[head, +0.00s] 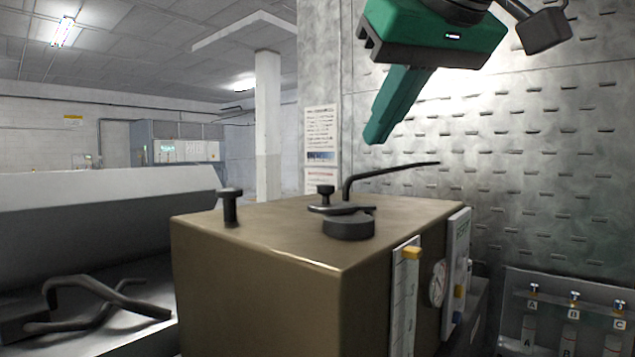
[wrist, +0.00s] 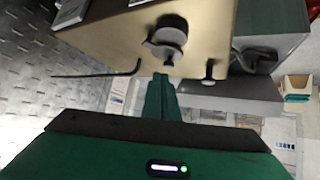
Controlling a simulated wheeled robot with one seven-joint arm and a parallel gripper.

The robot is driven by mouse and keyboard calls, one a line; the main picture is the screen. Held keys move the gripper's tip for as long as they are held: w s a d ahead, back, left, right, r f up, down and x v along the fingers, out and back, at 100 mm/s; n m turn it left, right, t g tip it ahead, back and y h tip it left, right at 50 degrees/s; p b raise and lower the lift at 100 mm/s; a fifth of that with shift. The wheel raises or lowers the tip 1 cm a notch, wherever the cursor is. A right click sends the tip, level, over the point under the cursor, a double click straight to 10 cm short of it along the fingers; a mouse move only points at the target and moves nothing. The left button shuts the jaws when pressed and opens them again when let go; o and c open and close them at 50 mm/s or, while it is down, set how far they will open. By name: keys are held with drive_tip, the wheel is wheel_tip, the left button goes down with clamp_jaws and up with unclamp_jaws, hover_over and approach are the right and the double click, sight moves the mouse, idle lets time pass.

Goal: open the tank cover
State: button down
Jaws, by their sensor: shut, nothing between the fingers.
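A brown box-shaped tank (head: 260,285) stands in the middle of the head view. On its top is a round dark cover (head: 348,228) with a flat dark lever-like piece at its far edge. The cover lies flat on the tank top and also shows in the wrist view (wrist: 172,24). My green gripper (head: 374,138) is above the tank, behind and to the right of the cover in the head view. Its fingers are together with nothing between them. In the wrist view the fingertips (wrist: 160,78) point toward the cover and appear apart from it.
A bent dark rod (head: 390,170) rises from the tank top beside a small knob (head: 326,190). A dark post (head: 231,206) stands at the left. A gauge (head: 438,283) is on the right side. A studded metal wall (head: 540,170) is behind. Dark pipes (head: 85,300) lie left.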

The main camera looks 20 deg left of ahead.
sight(330, 186)
drive_tip(key=shift+g, duration=0.5)
drive_tip(key=w+a+f, duration=0.1)
drive_tip(key=f, duration=0.1)
drive_tip(key=a+f, duration=0.2)
drive_tip(key=w+a+f, duration=0.1)
drive_tip(key=f, duration=0.1)
drive_tip(key=shift+w+a, duration=0.15)
drive_tip(key=shift+w, duration=0.15)
drive_tip(key=w+a, duration=0.1)
drive_tip(key=w+a+f, duration=0.1)
drive_tip(key=shift+w, duration=0.35)
drive_tip(key=shift+w+a+f, duration=0.1)
drive_tip(key=shift+w+a, duration=0.25)
drive_tip(key=shift+w, duration=0.15)
drive_tip(key=shift+w+a, duration=0.55)
drive_tip(key=shift+w, duration=0.2)
drive_tip(key=shift+w+a, duration=0.35)
drive_tip(key=shift+w, duration=0.2)
drive_tip(key=shift+w+a, duration=0.15)
drive_tip(key=shift+w, duration=0.7)
